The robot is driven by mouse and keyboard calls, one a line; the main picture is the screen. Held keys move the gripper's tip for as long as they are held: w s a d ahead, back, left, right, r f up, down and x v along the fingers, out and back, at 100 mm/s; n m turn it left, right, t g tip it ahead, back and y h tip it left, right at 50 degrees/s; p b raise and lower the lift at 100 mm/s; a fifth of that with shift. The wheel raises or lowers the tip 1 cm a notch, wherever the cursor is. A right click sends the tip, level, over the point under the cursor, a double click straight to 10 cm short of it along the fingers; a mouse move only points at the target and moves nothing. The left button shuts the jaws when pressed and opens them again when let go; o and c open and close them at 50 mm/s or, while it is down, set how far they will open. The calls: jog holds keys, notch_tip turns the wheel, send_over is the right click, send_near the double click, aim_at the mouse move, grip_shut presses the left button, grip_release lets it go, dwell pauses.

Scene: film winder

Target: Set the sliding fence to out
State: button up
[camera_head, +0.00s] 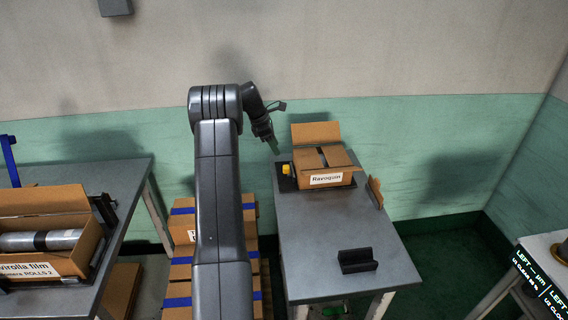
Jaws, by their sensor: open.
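A small yellow part (286,169) stands on a black piece at the left side of an open cardboard box on the right-hand grey table. It may be the sliding fence's handle; the fence itself is small and partly hidden by the box, and its setting cannot be read. My gripper (274,148) is at the end of my arm, above the table's back left corner. It is open, points downward and appears apart from the yellow part.
The cardboard box (322,180), labelled Ravoquin, has raised flaps. A black angled bracket (357,260) lies near the front of the grey table (320,231), whose middle is clear.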

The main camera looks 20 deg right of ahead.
aim_at(286, 166)
jog(key=p+x, duration=0.1)
jog(key=x, duration=0.9)
jog(key=shift+f+p, duration=0.25)
jog(key=shift+p, duration=0.15)
grip_shut()
